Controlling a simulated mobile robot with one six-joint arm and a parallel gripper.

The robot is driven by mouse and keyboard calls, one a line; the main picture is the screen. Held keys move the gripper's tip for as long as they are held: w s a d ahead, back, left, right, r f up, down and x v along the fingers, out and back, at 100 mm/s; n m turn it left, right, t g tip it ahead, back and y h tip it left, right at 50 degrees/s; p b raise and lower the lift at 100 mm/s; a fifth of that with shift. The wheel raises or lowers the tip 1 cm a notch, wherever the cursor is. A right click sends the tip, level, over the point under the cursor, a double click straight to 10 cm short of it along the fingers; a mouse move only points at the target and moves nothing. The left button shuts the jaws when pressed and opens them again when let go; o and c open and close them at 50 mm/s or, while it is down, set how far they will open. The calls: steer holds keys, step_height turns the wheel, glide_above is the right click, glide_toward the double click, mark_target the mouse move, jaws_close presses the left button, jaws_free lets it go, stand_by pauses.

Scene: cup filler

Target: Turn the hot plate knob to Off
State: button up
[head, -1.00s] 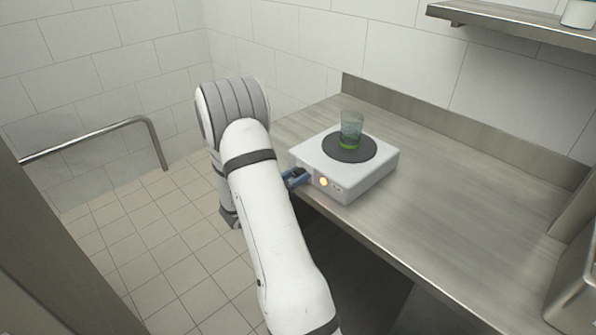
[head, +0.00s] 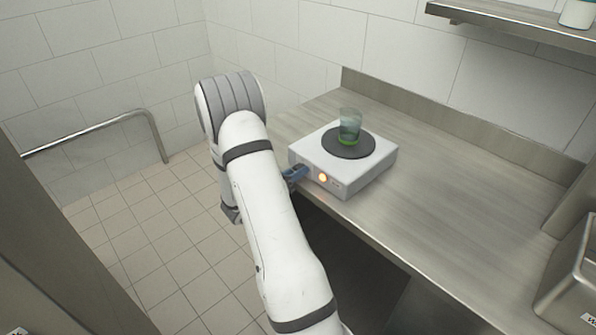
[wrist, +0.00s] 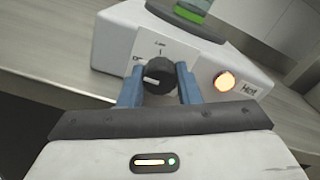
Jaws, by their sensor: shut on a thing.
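The hot plate (head: 352,186) is a white box with a dark round plate on top, standing on the steel counter. Its black knob (wrist: 158,76) is on the front face, with a dial label behind it reading "Low" at the top and what looks like "Off" at the upper left. A pale pointer mark on the knob faces left. My gripper (wrist: 160,86) has its blue fingers on either side of the knob and is shut on it. In the head view my gripper (head: 295,174) is at the hot plate's front left and hides the knob.
An orange lamp (wrist: 224,81) glows beside the "Hot" label, right of the knob. A glass with green at its base (head: 350,127) stands on the plate. A metal rail (head: 90,132) is at left.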

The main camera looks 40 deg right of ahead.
steer(key=shift+w, duration=0.1)
steer(key=o, duration=0.7)
steer(key=shift+a, duration=0.15)
steer(key=a+b, duration=0.1)
steer(key=a, duration=0.6)
steer(key=shift+s+a, duration=0.3)
steer(key=shift+a, duration=0.05)
